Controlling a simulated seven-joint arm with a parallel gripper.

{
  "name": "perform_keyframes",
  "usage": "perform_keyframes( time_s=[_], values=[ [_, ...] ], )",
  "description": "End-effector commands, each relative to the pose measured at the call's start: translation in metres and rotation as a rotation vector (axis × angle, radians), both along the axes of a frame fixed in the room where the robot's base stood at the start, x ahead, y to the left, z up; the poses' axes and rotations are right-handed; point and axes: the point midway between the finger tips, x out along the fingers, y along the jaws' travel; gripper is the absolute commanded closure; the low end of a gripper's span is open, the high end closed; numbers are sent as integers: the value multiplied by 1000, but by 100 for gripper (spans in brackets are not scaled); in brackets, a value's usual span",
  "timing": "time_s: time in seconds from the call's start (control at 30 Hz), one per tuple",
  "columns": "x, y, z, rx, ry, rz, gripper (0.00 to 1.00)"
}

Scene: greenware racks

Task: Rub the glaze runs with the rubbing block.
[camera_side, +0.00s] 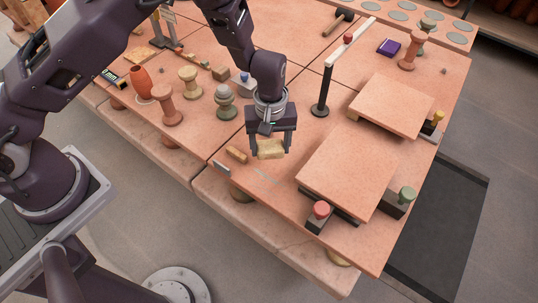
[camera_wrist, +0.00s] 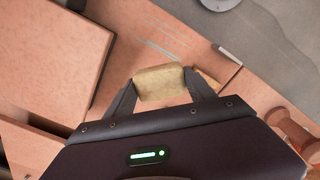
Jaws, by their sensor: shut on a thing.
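My gripper (camera_side: 270,150) is shut on a pale yellow block (camera_side: 270,149), which looks like the rubbing block. The block (camera_wrist: 161,82) also shows between the fingers in the wrist view. Faint pale streaks, which look like the glaze runs (camera_side: 268,174), mark the terracotta-coloured table top in front of the block. In the wrist view the streaks (camera_wrist: 163,47) lie beyond the block, apart from it. The block seems to be a little above the table; whether it touches is hard to tell.
A tan block (camera_side: 236,154) and a thin pale-edged bar (camera_side: 221,168) lie left of my gripper near the table edge. A large raised slab (camera_side: 348,168) stands to the right, with a red-knobbed tool (camera_side: 319,214) beside it. A black post (camera_side: 323,90) stands behind.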

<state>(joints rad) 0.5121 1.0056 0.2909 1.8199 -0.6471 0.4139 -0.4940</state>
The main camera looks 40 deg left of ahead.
Motion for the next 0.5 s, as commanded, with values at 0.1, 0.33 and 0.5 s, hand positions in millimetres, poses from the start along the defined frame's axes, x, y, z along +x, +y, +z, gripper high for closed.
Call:
perform_keyframes(
  time_s=[0.1,0.33,0.5],
  values=[
    [0,0,-11,1,1,2,75],
    [0,0,-32,0,0,2,75],
    [-1,0,-47,0,0,2,75]
  ],
)
